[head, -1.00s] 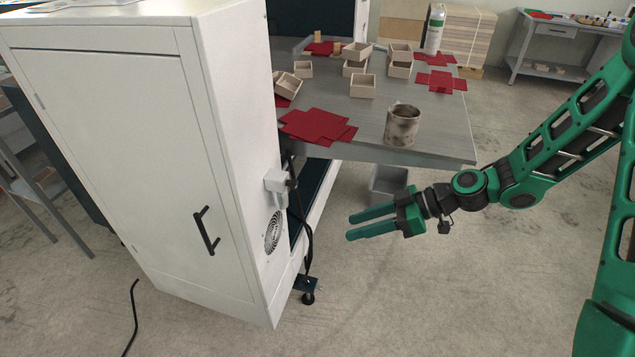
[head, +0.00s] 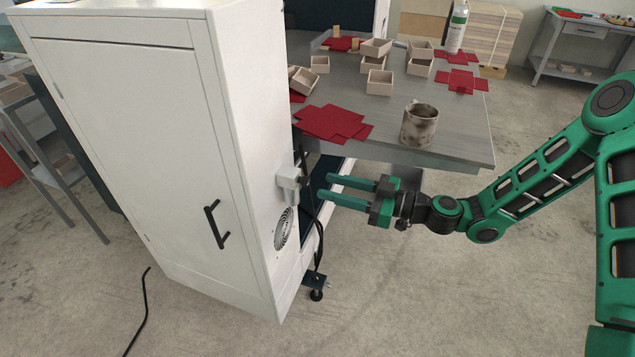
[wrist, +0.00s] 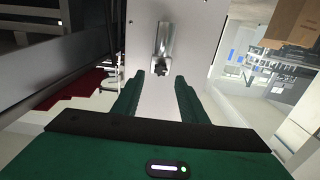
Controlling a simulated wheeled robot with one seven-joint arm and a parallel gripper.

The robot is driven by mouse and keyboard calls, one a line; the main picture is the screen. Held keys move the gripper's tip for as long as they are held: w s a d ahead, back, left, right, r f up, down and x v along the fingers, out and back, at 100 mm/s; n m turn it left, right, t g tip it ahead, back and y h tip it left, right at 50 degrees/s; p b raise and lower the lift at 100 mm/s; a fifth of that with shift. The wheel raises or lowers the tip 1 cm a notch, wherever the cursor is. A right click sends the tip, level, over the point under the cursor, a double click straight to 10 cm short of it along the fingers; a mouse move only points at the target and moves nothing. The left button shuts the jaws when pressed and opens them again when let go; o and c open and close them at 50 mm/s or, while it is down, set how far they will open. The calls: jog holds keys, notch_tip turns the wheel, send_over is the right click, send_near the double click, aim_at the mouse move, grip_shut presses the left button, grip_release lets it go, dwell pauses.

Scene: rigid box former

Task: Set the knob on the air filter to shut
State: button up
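The air filter (head: 289,181) is a small pale box with a short grey bowl below it, on the right side wall of the white cabinet (head: 240,150). In the wrist view, its silver cylinder (wrist: 164,40) ends in a small dark knob-like piece (wrist: 161,69). I cannot make out that piece in the head view or read its setting. My gripper (head: 325,187) is open and empty, to the right of the filter with its fingers pointing at it. In the wrist view the dark piece lies ahead, between the fingertips (wrist: 157,82), apparently not touched.
The grey table (head: 460,140) behind my gripper carries a stained mug (head: 419,124), small boxes and red sheets (head: 325,122). The floor at the front right is clear.

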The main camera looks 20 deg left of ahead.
aim_at(309, 181)
jog(key=a, duration=0.5)
jog(key=shift+w+a, duration=0.2)
jog(key=shift+a, duration=0.1)
